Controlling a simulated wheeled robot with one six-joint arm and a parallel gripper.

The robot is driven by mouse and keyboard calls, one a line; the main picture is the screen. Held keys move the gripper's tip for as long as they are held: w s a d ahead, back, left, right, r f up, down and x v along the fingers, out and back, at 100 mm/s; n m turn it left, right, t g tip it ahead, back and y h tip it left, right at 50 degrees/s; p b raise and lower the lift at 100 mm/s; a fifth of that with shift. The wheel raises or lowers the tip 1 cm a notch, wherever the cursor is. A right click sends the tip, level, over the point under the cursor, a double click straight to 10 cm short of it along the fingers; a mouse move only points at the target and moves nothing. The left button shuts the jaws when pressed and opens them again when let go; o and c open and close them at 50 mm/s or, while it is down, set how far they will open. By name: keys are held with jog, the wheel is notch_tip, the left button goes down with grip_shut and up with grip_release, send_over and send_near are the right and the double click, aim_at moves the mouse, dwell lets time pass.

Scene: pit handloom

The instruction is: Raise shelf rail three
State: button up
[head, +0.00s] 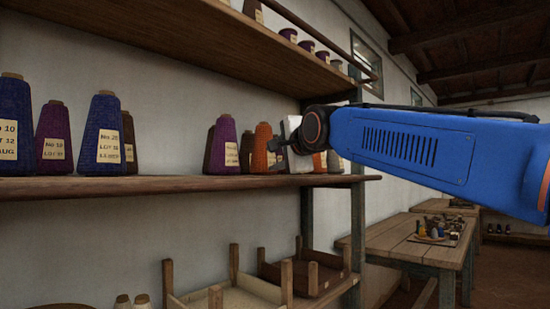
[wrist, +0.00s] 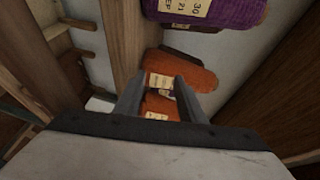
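A thin dark rail (head: 318,36) runs along the front of the upper shelf (head: 240,48), above the cones there. The middle shelf (head: 150,187) shows a plain wooden front edge, with no raised rail seen above it. I see no label telling which rail is three. My gripper (head: 276,146) is over the right part of the middle shelf, below the upper shelf, beside an orange cone (head: 262,147). In the wrist view its two fingers (wrist: 158,92) stand apart, with orange cones (wrist: 182,73) visible beyond and between them. I see nothing held.
Blue and purple labelled cones (head: 103,135) stand on the middle shelf at left, a purple cone (head: 224,146) nearer my gripper. Wooden trays (head: 232,296) sit lower down. A table (head: 410,245) with small items stands at right. The shelf's middle stretch is clear.

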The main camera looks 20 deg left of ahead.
grip_shut()
dwell(1.4)
grip_release()
jog(key=v, duration=1.7)
jog(key=shift+s, duration=0.2)
jog(key=shift+d, duration=0.1)
